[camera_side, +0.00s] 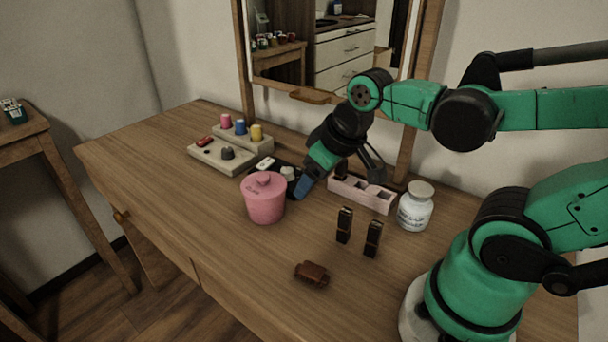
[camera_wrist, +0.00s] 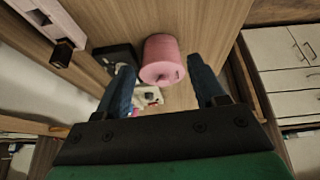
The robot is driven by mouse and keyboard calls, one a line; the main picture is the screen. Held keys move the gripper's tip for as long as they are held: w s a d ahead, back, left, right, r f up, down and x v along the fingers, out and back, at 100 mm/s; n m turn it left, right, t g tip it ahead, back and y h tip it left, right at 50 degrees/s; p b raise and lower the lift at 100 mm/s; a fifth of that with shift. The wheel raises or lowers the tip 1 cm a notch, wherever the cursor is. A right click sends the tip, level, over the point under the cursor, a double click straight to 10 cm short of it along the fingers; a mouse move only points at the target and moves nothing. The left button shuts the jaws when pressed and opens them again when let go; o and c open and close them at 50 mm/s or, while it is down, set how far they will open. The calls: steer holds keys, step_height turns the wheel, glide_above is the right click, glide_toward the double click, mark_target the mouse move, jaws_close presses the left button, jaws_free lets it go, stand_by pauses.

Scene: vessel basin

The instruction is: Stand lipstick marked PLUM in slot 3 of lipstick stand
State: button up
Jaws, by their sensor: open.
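The pale pink lipstick stand (camera_side: 350,193) lies behind the middle of the table, with a dark lipstick (camera_side: 341,169) in its left end slot and open slots to the right. The stand also shows at the top left of the wrist view (camera_wrist: 38,12). Two black and gold lipsticks, one left (camera_side: 344,224) and one right (camera_side: 373,239), stand upright on the table in front of the stand. I cannot read PLUM on any of them. My gripper (camera_side: 308,184) is open and empty, left of the stand and behind the pink jar. Its blue fingers (camera_wrist: 161,64) are spread in the wrist view.
A pink lidded jar (camera_side: 265,203) stands close to my gripper. A white jar (camera_side: 415,208) stands right of the stand. A brown object (camera_side: 312,274) lies in front. A board with colored pegs (camera_side: 226,158) is at back left. The front left tabletop is clear.

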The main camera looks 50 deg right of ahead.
mark_target(346, 210)
steer(key=s+d+f+g, duration=0.1)
steer(key=d+g, duration=0.1)
steer(key=s+d+f+g, duration=0.1)
steer(key=s+g, duration=0.1)
steer(key=shift+d+f+n, duration=0.15)
steer(key=shift+d+n, duration=0.25)
steer(key=shift+s+d+f+g, duration=0.2)
steer(key=shift+s+f+g, duration=0.15)
steer(key=shift+g, duration=0.25)
steer(key=shift+f, duration=2.6)
jaws_close()
